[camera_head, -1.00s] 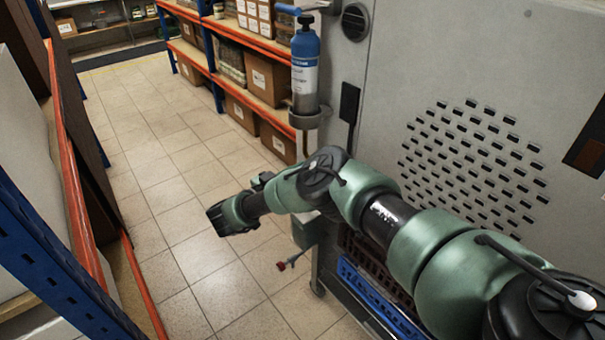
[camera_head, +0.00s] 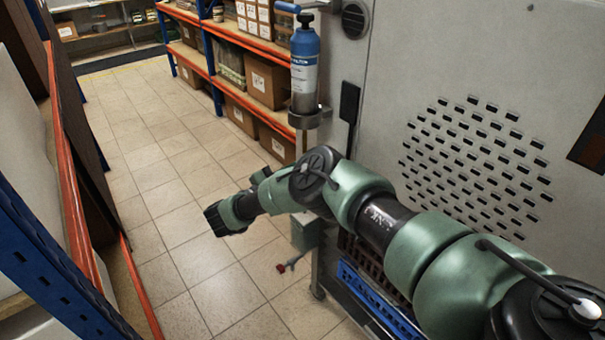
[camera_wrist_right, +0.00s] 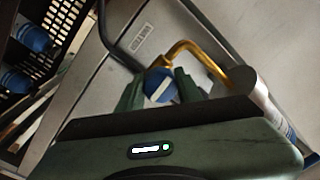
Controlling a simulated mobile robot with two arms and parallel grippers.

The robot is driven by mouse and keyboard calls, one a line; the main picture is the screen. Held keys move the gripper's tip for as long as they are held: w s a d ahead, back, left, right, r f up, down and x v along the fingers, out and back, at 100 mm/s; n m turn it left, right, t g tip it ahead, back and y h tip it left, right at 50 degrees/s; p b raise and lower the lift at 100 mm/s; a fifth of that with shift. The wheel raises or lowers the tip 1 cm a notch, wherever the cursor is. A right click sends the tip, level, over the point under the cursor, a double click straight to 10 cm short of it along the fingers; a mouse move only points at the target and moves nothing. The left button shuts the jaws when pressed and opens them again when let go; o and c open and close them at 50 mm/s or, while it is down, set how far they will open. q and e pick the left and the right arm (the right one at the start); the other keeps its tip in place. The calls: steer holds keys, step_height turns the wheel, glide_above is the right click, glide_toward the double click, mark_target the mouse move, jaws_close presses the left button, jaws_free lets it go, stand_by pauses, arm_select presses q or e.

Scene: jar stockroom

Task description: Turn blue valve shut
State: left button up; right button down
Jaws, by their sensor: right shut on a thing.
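The blue valve (camera_wrist_right: 158,86) shows as a round blue knob with a pale bar across its face in the right wrist view. The two green fingers of my right gripper (camera_wrist_right: 158,92) are on either side of it, shut on the knob. A bent brass pipe (camera_wrist_right: 205,57) runs beside it. In the head view my right arm comes in from the right and hides the valve; its fingers cannot be made out there. My left gripper is not in view.
A blue-topped cylinder (camera_head: 305,72) stands in a holder on the grey machine cabinet (camera_head: 460,70). A small red handle (camera_head: 281,268) sticks out low beside it. Shelves with boxes (camera_head: 268,82) stand behind. The tiled aisle (camera_head: 150,190) on the left is clear.

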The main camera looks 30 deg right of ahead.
steer(key=shift+a+f+m, duration=0.1)
steer(key=shift+m, duration=0.5)
steer(key=c, duration=1)
jaws_free()
steer(key=shift+o, duration=0.2)
steer(key=a, duration=0.7)
steer(key=shift+s+a+f, duration=0.2)
steer(key=shift+s+a, duration=0.1)
steer(key=shift+a, duration=0.05)
steer(key=shift+a+r+p, duration=0.1)
steer(key=shift+p, duration=0.2)
